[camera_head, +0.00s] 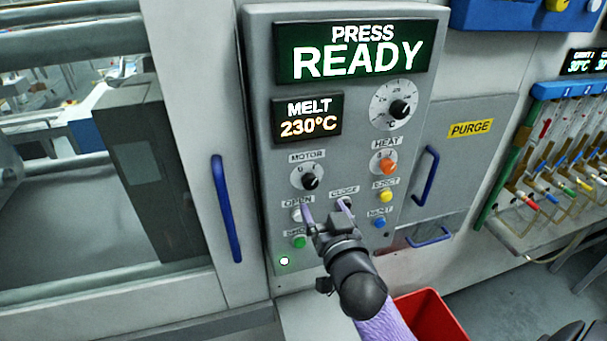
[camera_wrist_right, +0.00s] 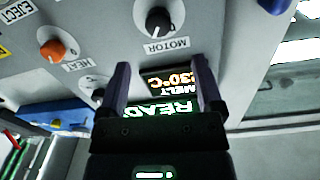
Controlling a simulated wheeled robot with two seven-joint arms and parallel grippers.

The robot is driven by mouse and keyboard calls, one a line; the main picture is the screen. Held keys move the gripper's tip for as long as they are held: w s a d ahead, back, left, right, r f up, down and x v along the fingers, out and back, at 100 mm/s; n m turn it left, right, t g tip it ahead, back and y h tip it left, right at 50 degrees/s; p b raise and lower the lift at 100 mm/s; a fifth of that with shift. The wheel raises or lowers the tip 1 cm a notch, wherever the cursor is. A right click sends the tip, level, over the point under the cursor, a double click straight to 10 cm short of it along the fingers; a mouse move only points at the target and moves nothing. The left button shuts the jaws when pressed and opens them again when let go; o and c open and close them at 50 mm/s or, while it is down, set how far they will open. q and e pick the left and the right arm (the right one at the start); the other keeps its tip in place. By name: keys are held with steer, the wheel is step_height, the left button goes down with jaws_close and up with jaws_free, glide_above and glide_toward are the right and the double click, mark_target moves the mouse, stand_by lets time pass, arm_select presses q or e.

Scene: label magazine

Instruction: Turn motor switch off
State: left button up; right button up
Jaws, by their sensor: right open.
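The motor switch (camera_head: 310,181) is a black knob on a round white dial, under the word MOTOR on the grey control panel (camera_head: 262,120). In the right wrist view the motor switch (camera_wrist_right: 158,20) shows at the top centre, beyond the fingertips. My right gripper (camera_head: 326,210) is open and empty, just below the switch, in front of the OPEN and CLOSE buttons. In the right wrist view its two dark fingers (camera_wrist_right: 162,72) stand apart with nothing between them. My left gripper is not in view.
An orange heat knob (camera_head: 388,163) sits right of the switch, with a black temperature knob (camera_head: 400,109) above it. Small coloured buttons lie below. A blue handle (camera_head: 226,208) stands left of the panel. A red bin (camera_head: 428,315) is at lower right.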

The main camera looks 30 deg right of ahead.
mark_target(311, 185)
steer(key=x, duration=0.8)
steer(key=shift+w+d+f, duration=0.15)
steer(key=shift+w+d, duration=0.05)
jaws_close()
steer(key=n, duration=0.3)
steer(key=shift+n, duration=0.4)
steer(key=n, duration=0.3)
steer(key=shift+n, duration=0.3)
steer(key=n, duration=0.6)
steer(key=shift+a+f+n, duration=0.1)
steer(key=shift+n, duration=0.2)
